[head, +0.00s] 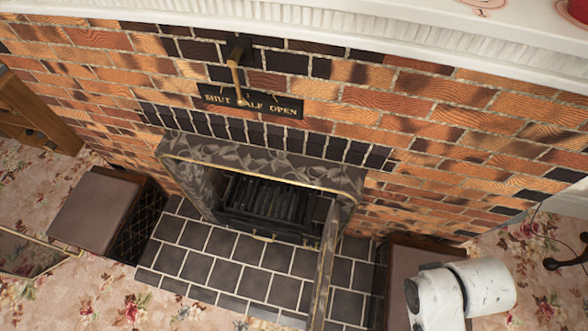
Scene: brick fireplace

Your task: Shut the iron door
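The iron door (324,265) stands open on the right side of the fireplace. It is seen nearly edge-on, swung out over the dark hearth tiles, apart from the opening. The firebox (265,203) is uncovered, with a dark grate inside and a grey patterned metal surround (265,163). My gripper is not in view. Only white and black links of my arm show at the lower right, to the right of the door.
A brass lever (236,70) hangs over a sign (252,101) reading SHUT, HALF, OPEN. Brown box-like seats (95,208) and (408,268) flank the tiled hearth (222,258). A white mantel (420,50) juts out above. Floral carpet (125,305) lies in front at left.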

